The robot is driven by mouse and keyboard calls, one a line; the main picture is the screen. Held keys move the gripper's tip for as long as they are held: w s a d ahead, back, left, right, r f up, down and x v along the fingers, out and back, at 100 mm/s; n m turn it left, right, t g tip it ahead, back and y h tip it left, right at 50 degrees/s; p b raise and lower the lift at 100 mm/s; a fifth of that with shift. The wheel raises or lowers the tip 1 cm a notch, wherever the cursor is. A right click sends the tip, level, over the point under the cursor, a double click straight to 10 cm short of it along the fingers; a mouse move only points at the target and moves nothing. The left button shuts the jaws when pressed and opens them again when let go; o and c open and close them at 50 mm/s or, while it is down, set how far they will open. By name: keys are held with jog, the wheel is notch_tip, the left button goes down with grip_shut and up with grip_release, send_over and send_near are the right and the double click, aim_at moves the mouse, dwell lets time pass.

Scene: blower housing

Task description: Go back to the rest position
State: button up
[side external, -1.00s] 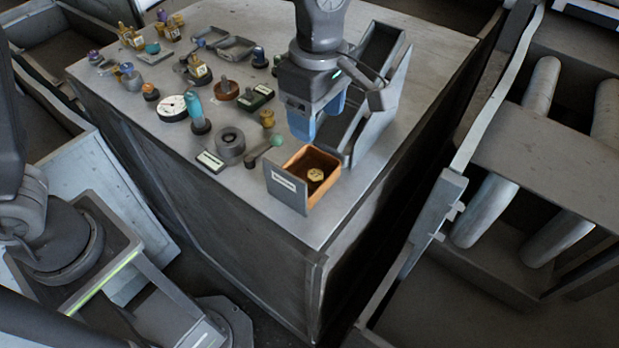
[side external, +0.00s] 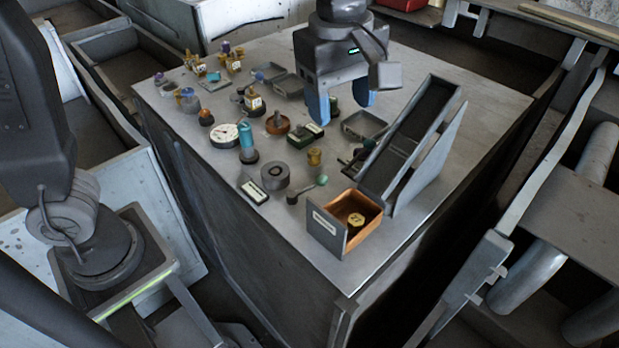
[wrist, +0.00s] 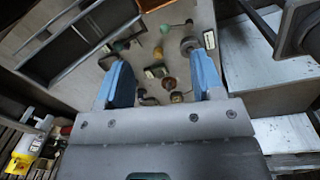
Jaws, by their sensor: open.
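My gripper (side external: 346,106) is open and empty, with two blue fingers pointing down above the back middle of the grey table (side external: 300,232). In the wrist view, the gripper (wrist: 160,85) also shows its two blue fingers spread apart with nothing held between them. Small parts on the table show beyond and between the fingers. An orange-brown open box (side external: 366,236) stands at the table's front corner, with a grey labelled front plate and a round brass-coloured piece (side external: 355,220) inside it.
A tilted grey chute (side external: 421,135) stands behind the box on the right. Several small parts lie across the table, among them a grey ring (side external: 275,175), a round white dial (side external: 223,134) and a teal-topped bottle (side external: 246,140). Conveyor rollers (side external: 527,275) are at the right.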

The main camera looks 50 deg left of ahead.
jog(key=s+a+f+m+t, duration=0.2)
jog(key=s+a+m, duration=0.5)
jog(key=a, duration=0.1)
jog(key=s+a+f+m+t, duration=0.2)
jog(key=s+a+f+m, duration=0.1)
jog(key=s+a+m, duration=0.4)
jog(key=shift+s+a+m+t, duration=0.2)
jog(key=shift+a+m+t, duration=0.2)
jog(key=shift+a+m, duration=0.3)
